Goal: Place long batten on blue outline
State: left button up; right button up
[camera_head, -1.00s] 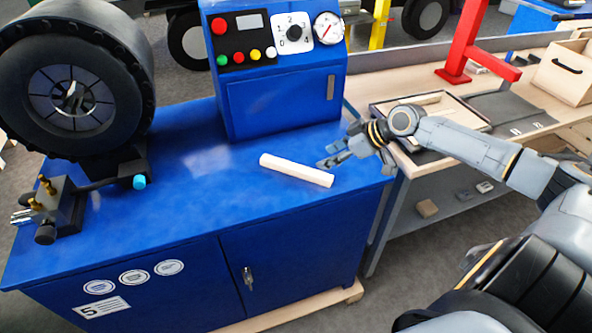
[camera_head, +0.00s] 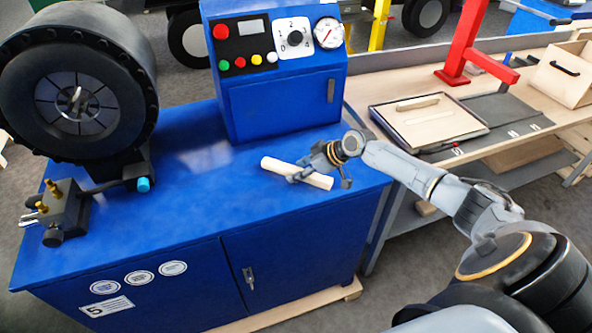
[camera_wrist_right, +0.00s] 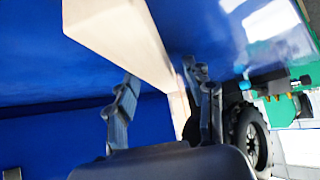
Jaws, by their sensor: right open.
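The long batten (camera_head: 278,165) is a pale square bar lying on the blue cabinet top, in front of the control box. My right gripper (camera_head: 320,179) is open over its right half, one finger on each side. In the right wrist view the batten (camera_wrist_right: 118,35) runs between the two spread fingers of the right gripper (camera_wrist_right: 165,95); contact cannot be told. I cannot make out a blue outline in these views. My left gripper is not in view.
A large black wheel-like machine (camera_head: 75,95) and brass-topped fittings (camera_head: 60,205) stand at the left. The blue control box (camera_head: 285,95) is behind the batten. On the wooden bench at right are a shallow tray (camera_head: 470,128), a dark mat (camera_head: 510,112) and a red stand (camera_head: 462,45).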

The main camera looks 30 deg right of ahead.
grip_shut()
dwell(0.4)
